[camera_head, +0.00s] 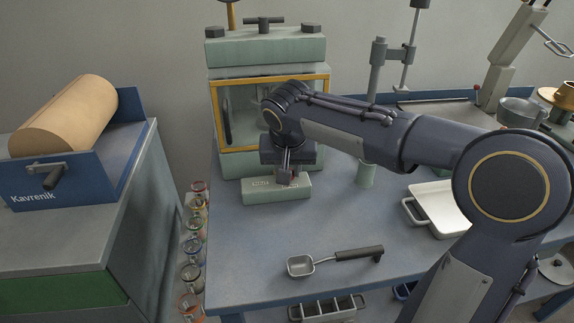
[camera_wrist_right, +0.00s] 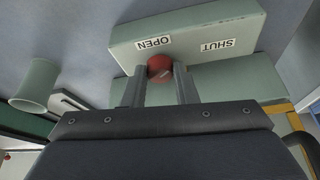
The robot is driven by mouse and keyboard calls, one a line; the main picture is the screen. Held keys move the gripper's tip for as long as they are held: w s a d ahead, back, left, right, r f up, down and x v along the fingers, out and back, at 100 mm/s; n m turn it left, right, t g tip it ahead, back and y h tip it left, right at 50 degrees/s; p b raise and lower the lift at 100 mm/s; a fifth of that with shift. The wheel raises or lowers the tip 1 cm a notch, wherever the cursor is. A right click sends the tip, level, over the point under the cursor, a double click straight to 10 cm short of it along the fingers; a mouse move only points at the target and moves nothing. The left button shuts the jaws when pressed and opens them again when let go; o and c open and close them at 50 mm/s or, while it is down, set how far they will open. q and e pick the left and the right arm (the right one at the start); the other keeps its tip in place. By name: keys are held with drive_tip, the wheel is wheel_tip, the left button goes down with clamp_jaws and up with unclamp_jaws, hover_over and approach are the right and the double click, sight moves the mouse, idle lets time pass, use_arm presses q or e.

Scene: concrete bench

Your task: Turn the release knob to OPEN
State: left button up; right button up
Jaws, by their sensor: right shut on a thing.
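The red release knob (camera_wrist_right: 160,66) sits on a pale green block marked OPEN and SHUT in the right wrist view. My right gripper (camera_wrist_right: 160,76) is shut on the knob, one finger on each side. A small light mark shows on the knob; which label it points at I cannot tell. In the head view the block (camera_head: 262,196) stands on the bench before the green press-like machine (camera_head: 265,50), and my right gripper (camera_head: 287,172) reaches down onto it. The knob is hidden there by the gripper. My left gripper is out of view.
A scoop with a dark handle (camera_head: 345,255) lies on the bench in front. A white tray (camera_head: 445,205) is to the right, near a clamp stand (camera_head: 375,85). A blue cradle with a tan roll (camera_head: 65,115) stands left. The bench's front left is clear.

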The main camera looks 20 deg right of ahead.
drive_tip(key=n, duration=0.1)
drive_tip(key=n+y+p, duration=0.1)
drive_tip(key=shift+d+r+n, duration=0.15)
drive_tip(key=shift+d+n, duration=0.05)
drive_tip(key=shift+n, duration=0.2)
drive_tip(key=n+y+p, duration=0.1)
drive_tip(key=n+p, duration=0.1)
drive_tip(key=n, duration=0.1)
drive_tip(key=shift+d+n, duration=0.15)
drive_tip(key=shift+n, duration=0.15)
drive_tip(key=shift+d+n+y+p, duration=0.1)
drive_tip(key=shift+n+y+p, duration=0.5)
drive_tip(key=shift+n, duration=0.5)
drive_tip(key=shift+n+y+p, duration=0.4)
drive_tip(key=shift+n+p, duration=0.35)
drive_tip(key=shift+n, duration=0.35)
drive_tip(key=o, duration=1)
drive_tip(key=p+v, duration=0.1)
drive_tip(key=v, duration=0.6)
drive_tip(key=shift+r, duration=0.25)
